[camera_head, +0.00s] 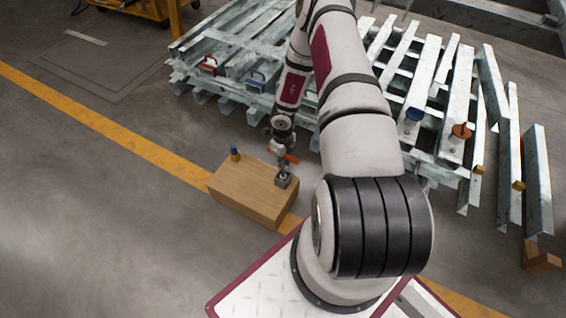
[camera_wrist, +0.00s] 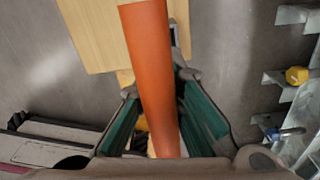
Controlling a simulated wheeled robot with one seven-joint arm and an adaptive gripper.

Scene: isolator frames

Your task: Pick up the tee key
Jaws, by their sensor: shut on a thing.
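The tee key shows as an orange bar (camera_wrist: 152,75) between the green-lined fingers of my gripper (camera_wrist: 155,128) in the wrist view. In the head view its orange handle (camera_head: 288,157) sticks out beside my gripper (camera_head: 279,151), above the right end of a wooden box (camera_head: 240,197). My gripper is shut on the handle. A grey metal piece (camera_head: 284,181) is below the handle at the box's right end; I cannot tell whether it belongs to the key or whether the key is clear of the box.
A yellow line (camera_head: 110,122) crosses the floor. The floor at left is clear.

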